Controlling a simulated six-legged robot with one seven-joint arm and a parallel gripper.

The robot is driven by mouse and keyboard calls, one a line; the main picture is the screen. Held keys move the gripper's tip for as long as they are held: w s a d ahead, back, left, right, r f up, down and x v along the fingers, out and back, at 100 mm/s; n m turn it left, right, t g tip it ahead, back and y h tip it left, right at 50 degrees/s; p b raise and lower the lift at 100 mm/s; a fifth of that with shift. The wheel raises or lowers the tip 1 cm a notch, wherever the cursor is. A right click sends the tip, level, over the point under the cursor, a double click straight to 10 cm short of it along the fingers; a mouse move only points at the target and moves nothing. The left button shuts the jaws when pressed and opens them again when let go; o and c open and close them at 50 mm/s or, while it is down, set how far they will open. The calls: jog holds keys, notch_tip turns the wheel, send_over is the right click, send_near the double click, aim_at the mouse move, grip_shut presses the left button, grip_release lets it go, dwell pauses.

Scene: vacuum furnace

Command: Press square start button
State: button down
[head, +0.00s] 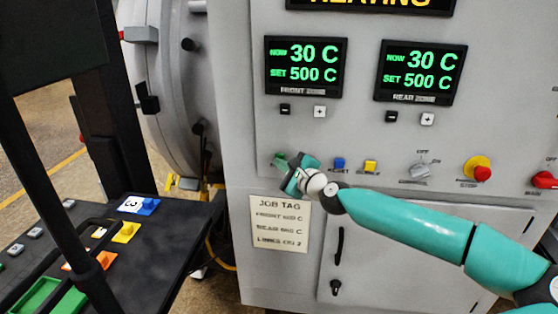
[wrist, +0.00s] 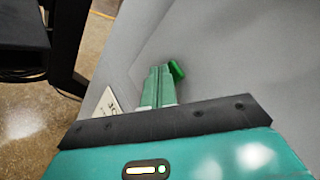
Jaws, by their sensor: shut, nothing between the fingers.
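A bright green button (wrist: 177,69) stands out from the grey furnace panel in the wrist view, seen at a steep angle. I take it for the start button; its face shape does not show clearly. My gripper (wrist: 158,73) is shut and empty, with its pale green fingertips just left of the button. I cannot tell whether they touch it. In the head view my gripper (head: 284,164) is at the panel's lower left and mostly hides the button and its label.
A blue button (head: 339,163), a yellow button (head: 370,166), a rotary knob (head: 421,169) and a red stop button (head: 481,172) sit to the right. A job tag (head: 279,223) hangs below. A dark cart (head: 150,235) with coloured blocks stands at left.

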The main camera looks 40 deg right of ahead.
dwell(0.4)
jog(key=shift+s+a, duration=0.5)
jog(key=shift+a, duration=0.1)
jog(key=shift+a, duration=0.1)
jog(key=shift+s+a, duration=0.75)
jog(key=shift+a, duration=0.25)
jog(key=shift+s+a, duration=0.75)
jog(key=shift+a, duration=0.2)
jog(key=shift+r, duration=0.1)
